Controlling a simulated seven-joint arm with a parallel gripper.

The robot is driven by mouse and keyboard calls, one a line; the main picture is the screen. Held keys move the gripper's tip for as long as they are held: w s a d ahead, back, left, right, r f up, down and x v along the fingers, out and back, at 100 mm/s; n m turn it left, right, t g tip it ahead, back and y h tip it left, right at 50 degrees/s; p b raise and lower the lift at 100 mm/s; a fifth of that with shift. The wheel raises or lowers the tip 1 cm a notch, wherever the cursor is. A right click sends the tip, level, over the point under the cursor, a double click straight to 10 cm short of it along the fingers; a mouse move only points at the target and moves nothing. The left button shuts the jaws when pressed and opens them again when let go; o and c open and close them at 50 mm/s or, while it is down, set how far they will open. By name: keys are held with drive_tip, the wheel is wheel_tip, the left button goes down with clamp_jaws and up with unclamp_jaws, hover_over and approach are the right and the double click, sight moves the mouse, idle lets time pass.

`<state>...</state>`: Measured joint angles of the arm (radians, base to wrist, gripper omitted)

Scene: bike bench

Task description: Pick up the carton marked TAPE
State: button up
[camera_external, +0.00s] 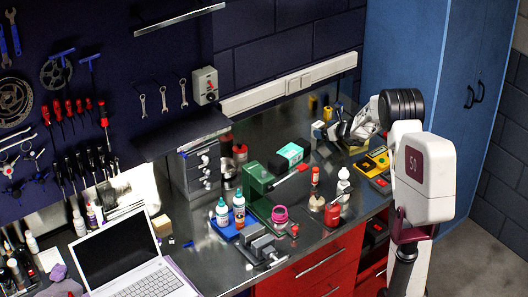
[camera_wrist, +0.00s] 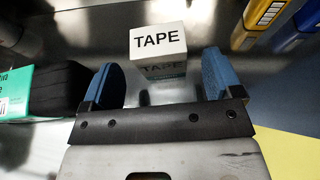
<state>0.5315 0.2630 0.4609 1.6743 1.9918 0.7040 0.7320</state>
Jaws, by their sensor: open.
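The white carton marked TAPE (camera_wrist: 158,40) stands upright on the metal bench in the wrist view, its lettered face and a greenish-grey lower front in sight. My gripper (camera_wrist: 161,80) is open, with one blue fingertip on each side of the picture. The carton lies ahead of the gap between the fingers, and nothing is held. In the external view my gripper (camera_external: 345,127) is low over the back right of the bench, small and partly merged with the clutter. I cannot clearly pick out the carton there.
A black and teal box (camera_wrist: 62,88) lies close left of my gripper; it also shows in the external view (camera_external: 289,154). Yellow (camera_wrist: 265,12) and blue (camera_wrist: 296,25) items stand to the right.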

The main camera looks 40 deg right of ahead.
sight(317, 123)
drive_tip(key=shift+x, duration=2.35)
drive_tip(key=shift+r, duration=0.1)
drive_tip(key=c, duration=1)
drive_tip(key=shift+r, duration=0.2)
drive_tip(key=shift+r, duration=0.55)
wheel_tip(317, 123, up, 2)
drive_tip(key=shift+r, duration=0.1)
drive_tip(key=s+a, duration=0.2)
drive_tip(key=s, duration=0.3)
drive_tip(key=s+a, duration=0.2)
drive_tip(key=s, duration=0.2)
drive_tip(key=s+a+r, duration=0.1)
drive_tip(key=s+a, duration=0.1)
drive_tip(key=s, duration=0.3)
drive_tip(key=shift+s+r, duration=0.15)
drive_tip(key=shift+s, duration=0.2)
